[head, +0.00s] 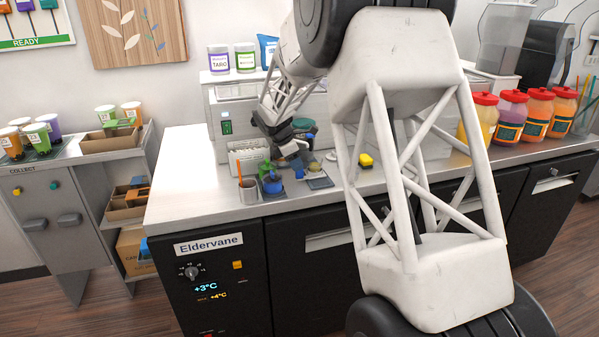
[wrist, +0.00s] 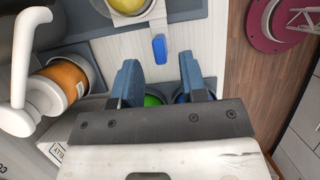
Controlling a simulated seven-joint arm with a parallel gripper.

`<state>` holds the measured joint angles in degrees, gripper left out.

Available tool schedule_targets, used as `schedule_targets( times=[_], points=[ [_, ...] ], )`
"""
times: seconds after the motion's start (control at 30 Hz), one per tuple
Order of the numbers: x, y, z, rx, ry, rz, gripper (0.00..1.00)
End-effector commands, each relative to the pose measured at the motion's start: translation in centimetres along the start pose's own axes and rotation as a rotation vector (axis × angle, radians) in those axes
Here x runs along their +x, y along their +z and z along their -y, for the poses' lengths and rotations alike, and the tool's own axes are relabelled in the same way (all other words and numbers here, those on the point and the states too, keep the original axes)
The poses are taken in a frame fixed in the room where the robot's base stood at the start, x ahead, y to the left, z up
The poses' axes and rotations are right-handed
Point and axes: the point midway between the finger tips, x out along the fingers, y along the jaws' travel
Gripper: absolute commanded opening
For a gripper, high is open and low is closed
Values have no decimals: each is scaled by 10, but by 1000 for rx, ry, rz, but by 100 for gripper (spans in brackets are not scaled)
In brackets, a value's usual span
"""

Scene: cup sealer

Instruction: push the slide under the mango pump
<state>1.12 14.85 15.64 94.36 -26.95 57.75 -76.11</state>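In the wrist view, a grey slide or tray (wrist: 185,8) carries a round yellow-topped item (wrist: 128,5) at the top edge. A small blue tab (wrist: 160,48) lies just beyond my fingertips, in line with the gap between them. My gripper (wrist: 158,62) is open, its two blue-grey fingers apart with nothing clamped. An orange-banded bottle (wrist: 62,84) with a white spout is at left; I cannot tell whether it is the mango pump. In the head view, my gripper (head: 292,150) is low over the counter beside a small grey platform (head: 321,184). Its fingers are too small to read there.
A blue container (head: 271,184) and a grey cup of sticks (head: 248,189) stand near the counter's front edge. A yellow item (head: 366,160) lies to the right. Red-lidded jars (head: 511,116) line the right. The counter's left end (head: 180,185) is clear.

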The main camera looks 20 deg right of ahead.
Motion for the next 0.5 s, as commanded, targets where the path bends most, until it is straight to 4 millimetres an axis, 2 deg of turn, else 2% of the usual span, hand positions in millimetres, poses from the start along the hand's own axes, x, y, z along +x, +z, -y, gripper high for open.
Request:
schedule_targets(
  times=[0.23, 0.5],
  points=[
    [30, 0, 0, 2, -1, -1, 39],
    [43, 0, 0, 2, 0, -1, 39]
  ],
)
